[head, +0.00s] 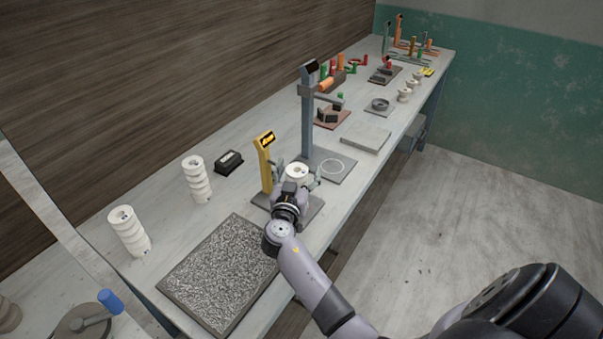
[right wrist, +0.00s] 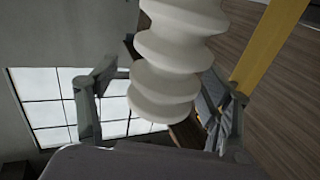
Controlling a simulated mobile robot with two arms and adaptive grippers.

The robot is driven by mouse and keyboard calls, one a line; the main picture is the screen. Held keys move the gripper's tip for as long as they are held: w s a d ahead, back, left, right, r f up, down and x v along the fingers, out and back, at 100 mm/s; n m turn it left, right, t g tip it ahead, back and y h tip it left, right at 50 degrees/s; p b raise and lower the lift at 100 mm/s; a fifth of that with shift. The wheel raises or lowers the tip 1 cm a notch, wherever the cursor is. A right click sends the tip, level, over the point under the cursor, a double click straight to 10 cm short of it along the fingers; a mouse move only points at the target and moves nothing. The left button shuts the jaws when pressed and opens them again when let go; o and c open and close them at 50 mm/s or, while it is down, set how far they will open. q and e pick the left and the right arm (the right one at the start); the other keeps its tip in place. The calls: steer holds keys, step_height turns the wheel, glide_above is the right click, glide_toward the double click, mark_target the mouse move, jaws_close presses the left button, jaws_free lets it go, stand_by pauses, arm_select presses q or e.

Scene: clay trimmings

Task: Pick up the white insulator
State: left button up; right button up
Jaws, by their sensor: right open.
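A white ribbed insulator (head: 298,171) is at the small fixture with the yellow post (head: 265,160); its lower part is hidden behind my right gripper (head: 297,180). In the right wrist view the insulator (right wrist: 175,55) fills the space between the two spread fingers. The fingers stand on either side of it, open; a gap shows on the left, and on the right the finger looks close to it. Two more white ribbed insulators stand on the bench to the left, one tilted-looking (head: 128,231) and one farther back (head: 196,179). My left gripper is not in view.
A grey speckled mat (head: 222,272) lies in front of the fixture. A tall grey post (head: 308,115) stands just behind it. A black box (head: 228,162) sits to the left. More fixtures and small parts line the far bench. The floor at right is clear.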

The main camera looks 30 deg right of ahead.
steer(key=shift+a, duration=0.1)
steer(key=shift+s+a+r, duration=0.1)
steer(key=shift+a+r, duration=0.05)
steer(key=shift+r, duration=0.05)
steer(key=shift+s+a+r, duration=0.1)
steer(key=shift+s+a, duration=0.05)
steer(key=shift+c, duration=3)
steer(key=c, duration=0.3)
steer(key=shift+c, duration=1.3)
steer(key=c, duration=0.5)
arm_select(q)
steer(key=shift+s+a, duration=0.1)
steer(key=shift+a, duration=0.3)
arm_select(e)
steer(key=shift+r, duration=0.1)
jaws_close()
